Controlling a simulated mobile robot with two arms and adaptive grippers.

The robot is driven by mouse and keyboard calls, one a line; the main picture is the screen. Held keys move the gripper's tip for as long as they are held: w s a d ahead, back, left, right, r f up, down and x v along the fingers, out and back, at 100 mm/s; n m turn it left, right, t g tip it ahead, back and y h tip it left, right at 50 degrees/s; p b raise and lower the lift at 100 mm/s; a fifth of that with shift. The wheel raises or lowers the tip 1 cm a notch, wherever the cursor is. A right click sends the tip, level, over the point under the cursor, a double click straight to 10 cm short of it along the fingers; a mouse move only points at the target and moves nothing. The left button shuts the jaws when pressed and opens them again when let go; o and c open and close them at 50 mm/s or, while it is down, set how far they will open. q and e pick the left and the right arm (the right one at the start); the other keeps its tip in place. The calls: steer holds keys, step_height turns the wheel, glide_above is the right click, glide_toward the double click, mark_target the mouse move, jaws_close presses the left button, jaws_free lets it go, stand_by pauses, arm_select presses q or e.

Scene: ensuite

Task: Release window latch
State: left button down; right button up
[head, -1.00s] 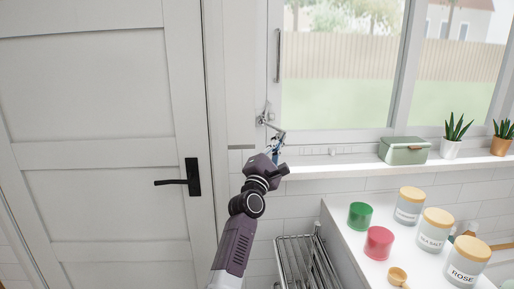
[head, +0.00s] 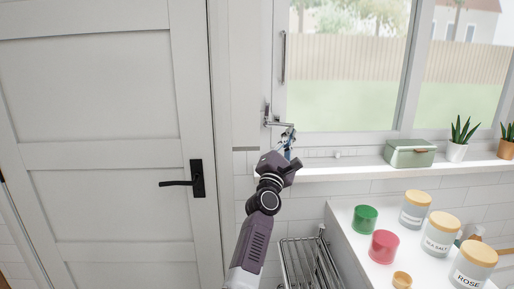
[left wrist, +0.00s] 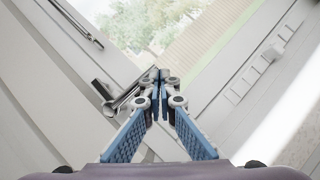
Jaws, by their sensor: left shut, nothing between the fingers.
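The window latch (head: 274,121) is a small metal lever at the lower left corner of the window frame. In the left wrist view the latch (left wrist: 104,91) shows left of and beyond the fingers, with its arm reaching toward the fingertips. My left gripper (head: 289,135) is shut and empty, at the free end of the latch arm. In the left wrist view its blue-padded fingers (left wrist: 155,76) meet at the tips, close to the latch arm; I cannot tell whether they touch it. My right gripper is not in view.
A white sill (head: 350,170) runs below the window, with a green box (head: 410,154) and potted plants at right. A counter (head: 345,215) holds several jars. A metal rack (head: 305,262) stands below my arm. A closed white door (head: 100,130) is at left.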

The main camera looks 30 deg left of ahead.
arm_select(q)
steer(key=shift+s, duration=0.1)
steer(key=v, duration=1.2)
stand_by(0.4)
